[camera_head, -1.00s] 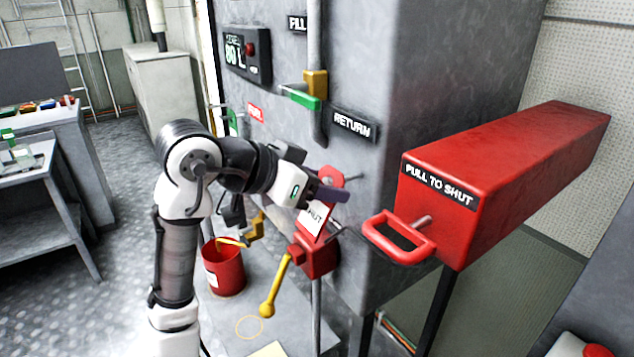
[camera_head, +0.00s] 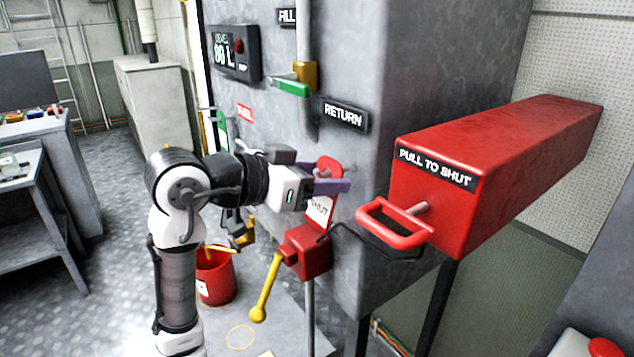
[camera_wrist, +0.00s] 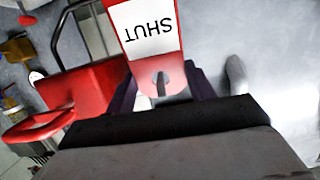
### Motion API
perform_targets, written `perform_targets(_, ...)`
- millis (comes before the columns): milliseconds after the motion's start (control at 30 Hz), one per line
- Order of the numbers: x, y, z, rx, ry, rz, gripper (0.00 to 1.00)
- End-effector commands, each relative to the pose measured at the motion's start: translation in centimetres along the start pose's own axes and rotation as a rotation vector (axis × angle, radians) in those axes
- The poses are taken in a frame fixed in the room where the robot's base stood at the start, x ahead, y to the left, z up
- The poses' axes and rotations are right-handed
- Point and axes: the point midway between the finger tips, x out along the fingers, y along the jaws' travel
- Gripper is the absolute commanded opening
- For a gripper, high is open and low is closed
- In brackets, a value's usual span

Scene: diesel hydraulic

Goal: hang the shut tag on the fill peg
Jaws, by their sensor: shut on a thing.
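The shut tag is a red plate with a white SHUT label (camera_head: 319,208) and a rounded red top. My gripper (camera_head: 332,184), with purple fingers, is shut on its upper part and holds it before the grey tank wall. In the wrist view the tag (camera_wrist: 150,32) extends away from my gripper (camera_wrist: 163,92), its holed end between the fingers. A short grey peg (camera_wrist: 236,76) stands apart to the right in that view. I cannot tell whether this is the fill peg, or whether anything passes through the tag's hole. The FILL sign (camera_head: 287,17) is at the top.
A red valve box (camera_head: 308,251) with a yellow lever is just below the tag. A large red PULL TO SHUT box (camera_head: 470,185) with a handle juts out at right. The RETURN sign (camera_head: 343,114) and green-handled valve (camera_head: 292,88) are above. A red bucket (camera_head: 216,280) stands below.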

Motion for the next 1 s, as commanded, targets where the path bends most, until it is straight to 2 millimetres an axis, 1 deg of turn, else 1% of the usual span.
perform_targets(33, 0.1, 0.0, 0.2, 0.0, 0.012, 0.001, 0.35)
perform_targets(1000, 1.3, 0.0, 0.5, 0.0, 0.227, -0.001, 0.35)
